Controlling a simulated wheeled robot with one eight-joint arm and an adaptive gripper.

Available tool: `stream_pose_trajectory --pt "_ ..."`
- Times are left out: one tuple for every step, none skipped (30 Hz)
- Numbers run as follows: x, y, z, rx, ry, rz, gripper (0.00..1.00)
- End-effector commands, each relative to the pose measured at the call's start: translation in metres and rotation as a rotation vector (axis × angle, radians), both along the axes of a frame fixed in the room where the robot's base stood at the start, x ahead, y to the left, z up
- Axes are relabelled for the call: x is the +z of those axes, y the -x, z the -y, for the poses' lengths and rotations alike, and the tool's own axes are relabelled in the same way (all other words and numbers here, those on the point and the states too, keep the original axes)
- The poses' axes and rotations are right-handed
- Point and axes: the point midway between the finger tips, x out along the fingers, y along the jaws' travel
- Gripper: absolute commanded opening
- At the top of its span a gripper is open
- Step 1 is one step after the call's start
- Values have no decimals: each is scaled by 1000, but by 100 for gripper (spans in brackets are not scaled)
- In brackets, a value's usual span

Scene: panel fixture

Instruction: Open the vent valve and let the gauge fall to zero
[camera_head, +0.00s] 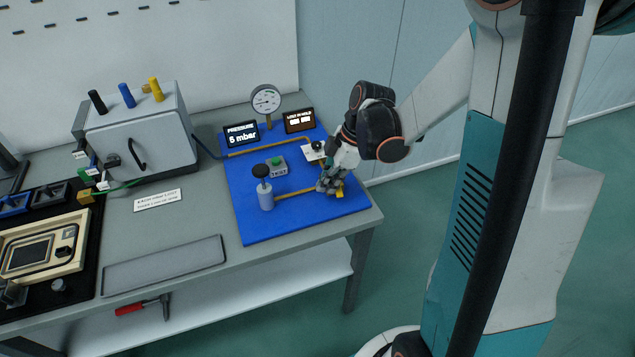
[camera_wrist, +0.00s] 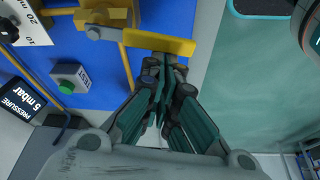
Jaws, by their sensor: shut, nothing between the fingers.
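The vent valve has a brass body (camera_wrist: 100,22) and a flat yellow lever (camera_wrist: 160,44) reaching right, crosswise to the short yellow pipe below it in the wrist view. In the head view a bit of the yellow lever (camera_head: 341,192) shows beside my gripper (camera_head: 328,186); the rest is hidden. My gripper (camera_wrist: 162,72) is shut and empty, its fingertips close at the lever's near edge. I cannot tell whether they touch. The round white gauge (camera_head: 266,99) stands at the panel's back; its needle is too small to read. The pressure display (camera_head: 242,133) reads 5 mbar.
The blue panel (camera_head: 240,218) carries a green TEST button (camera_head: 277,162), a black-knobbed cylinder (camera_head: 265,195), brass pipes and a second display (camera_head: 299,121). A black knob on a numbered plate (camera_wrist: 8,30) is near the valve. A grey box (camera_head: 140,135) and empty tray (camera_head: 165,265) are left.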

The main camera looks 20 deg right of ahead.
Motion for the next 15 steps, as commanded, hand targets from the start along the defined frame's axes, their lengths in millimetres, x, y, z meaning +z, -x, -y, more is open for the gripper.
stream_pose_trajectory --pt "0 2 3 -4 1 -1 0" --pt "0 2 5 -6 1 -1 0" --pt "0 3 7 -7 1 -1 0" --pt "0 4 8 -8 1 -1 0" --pt "0 4 9 -9 1 -1 0" --pt "0 5 11 -10 1 -1 0" --pt "0 5 11 -10 1 -1 0" --pt "0 5 12 -11 1 -1 0" --pt "0 6 13 -11 1 -1 0" --pt "0 6 13 -11 1 -1 0" --pt "0 6 14 -12 1 -1 0" --pt "0 6 14 -12 1 -1 0" --pt "0 6 15 -12 1 -1 0" --pt "0 7 15 -12 1 -1 0" --pt "0 7 15 -14 1 -1 0"
